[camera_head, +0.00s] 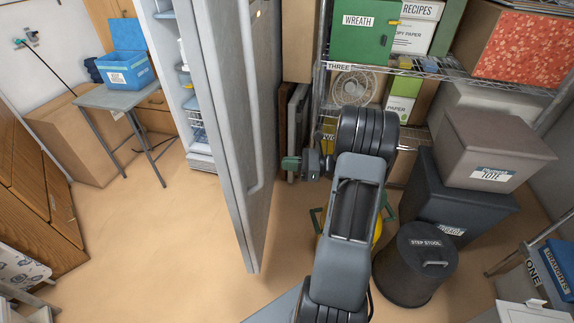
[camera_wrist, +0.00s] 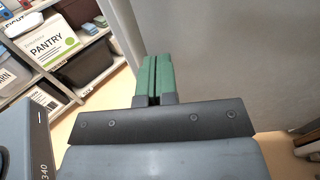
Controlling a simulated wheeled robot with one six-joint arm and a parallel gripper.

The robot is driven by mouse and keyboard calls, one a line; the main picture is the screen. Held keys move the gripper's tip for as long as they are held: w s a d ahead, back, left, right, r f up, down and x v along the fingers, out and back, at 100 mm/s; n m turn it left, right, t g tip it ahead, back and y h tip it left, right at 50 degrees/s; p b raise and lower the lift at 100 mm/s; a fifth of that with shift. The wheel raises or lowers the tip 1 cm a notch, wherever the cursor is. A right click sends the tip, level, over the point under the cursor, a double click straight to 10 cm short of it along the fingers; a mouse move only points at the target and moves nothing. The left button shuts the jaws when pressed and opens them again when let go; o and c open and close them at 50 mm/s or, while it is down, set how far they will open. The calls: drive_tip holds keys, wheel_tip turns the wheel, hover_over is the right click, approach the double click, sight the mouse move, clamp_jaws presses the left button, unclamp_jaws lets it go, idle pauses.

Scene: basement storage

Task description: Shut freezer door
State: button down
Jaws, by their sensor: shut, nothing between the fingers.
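The freezer door (camera_head: 232,110) is a tall grey panel standing wide open in the head view, its outer face and long handle toward the right. The freezer interior (camera_head: 193,105), with shelves and door bins, shows to its left. My gripper (camera_head: 290,163) is on the right side of the door, close to its outer face; I cannot tell whether it touches. In the wrist view my gripper's green fingers (camera_wrist: 152,75) are shut together and empty, with the grey door surface (camera_wrist: 230,65) right beside and beyond them.
Metal shelving (camera_head: 440,68) with boxes stands behind my arm on the right. A grey tote (camera_head: 490,150) and a black step-stool bin (camera_head: 413,265) stand at right. A small table (camera_head: 110,98) with a blue bin (camera_head: 125,70) is at left. The floor left of the door is clear.

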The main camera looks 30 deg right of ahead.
sight(247, 162)
drive_tip(key=x, duration=1)
drive_tip(key=shift+w+a, duration=0.15)
drive_tip(key=shift+a, duration=0.2)
